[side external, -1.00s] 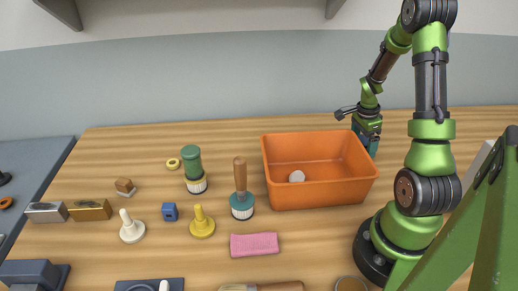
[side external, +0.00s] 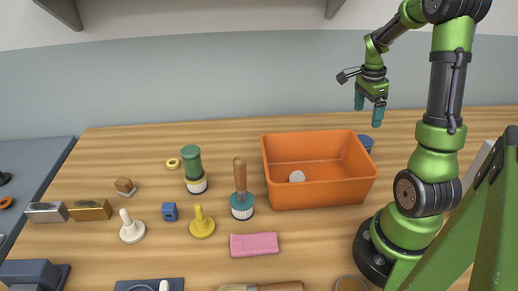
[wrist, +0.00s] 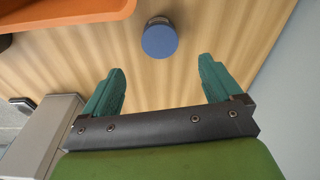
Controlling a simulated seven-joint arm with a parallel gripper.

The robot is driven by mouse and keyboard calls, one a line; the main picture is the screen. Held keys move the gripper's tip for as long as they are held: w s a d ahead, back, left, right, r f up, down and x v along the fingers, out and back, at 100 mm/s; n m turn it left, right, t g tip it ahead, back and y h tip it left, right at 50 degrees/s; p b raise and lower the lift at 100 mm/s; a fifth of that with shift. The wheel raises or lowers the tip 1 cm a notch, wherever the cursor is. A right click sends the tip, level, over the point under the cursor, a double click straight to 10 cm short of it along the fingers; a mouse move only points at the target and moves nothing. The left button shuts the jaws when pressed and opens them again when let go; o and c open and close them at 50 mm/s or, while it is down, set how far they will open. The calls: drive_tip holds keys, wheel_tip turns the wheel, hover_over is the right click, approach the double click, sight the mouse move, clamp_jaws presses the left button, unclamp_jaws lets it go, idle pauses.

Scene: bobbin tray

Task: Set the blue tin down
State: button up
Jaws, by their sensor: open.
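The blue tin (side external: 366,141) stands on the wooden table just behind the right end of the orange bin, which hides part of it. In the wrist view the tin (wrist: 159,39) shows its round blue top, apart from the fingers and beyond their tips. My gripper (side external: 368,110) is open and empty, raised above the table over the tin's area. Its two teal fingers (wrist: 160,78) are spread wide with nothing between them.
The orange bin (side external: 318,196) holds a whitish round thing (side external: 297,176). A pink cloth (side external: 254,244), a wooden-handled brush (side external: 241,190) and a green-topped brush (side external: 193,168) lie or stand left of it. The table behind the bin is clear.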

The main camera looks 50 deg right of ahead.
drive_tip(key=w+a+r+n, duration=0.1)
drive_tip(key=a, duration=0.1)
drive_tip(key=w+a+r+n+t, duration=0.1)
drive_tip(key=w+a+r+n, duration=0.1)
drive_tip(key=a, duration=0.1)
drive_tip(key=w+a+r+n+t, duration=0.1)
drive_tip(key=a, duration=0.1)
drive_tip(key=shift+w+a+r, duration=0.15)
drive_tip(key=shift+a, duration=0.05)
drive_tip(key=s+a+r+n+t+y, duration=0.1)
drive_tip(key=a+r+n+t, duration=0.2)
drive_tip(key=a+n, duration=0.5)
drive_tip(key=s+a+r+n+t+y, duration=0.1)
drive_tip(key=a+n, duration=0.8)
drive_tip(key=a, duration=0.9)
wheel_tip(320, 180, up, 3)
drive_tip(key=shift+a+f+n+t+y, duration=0.1)
drive_tip(key=shift+a+n+t+y, duration=0.2)
drive_tip(key=shift+t+y, duration=0.5)
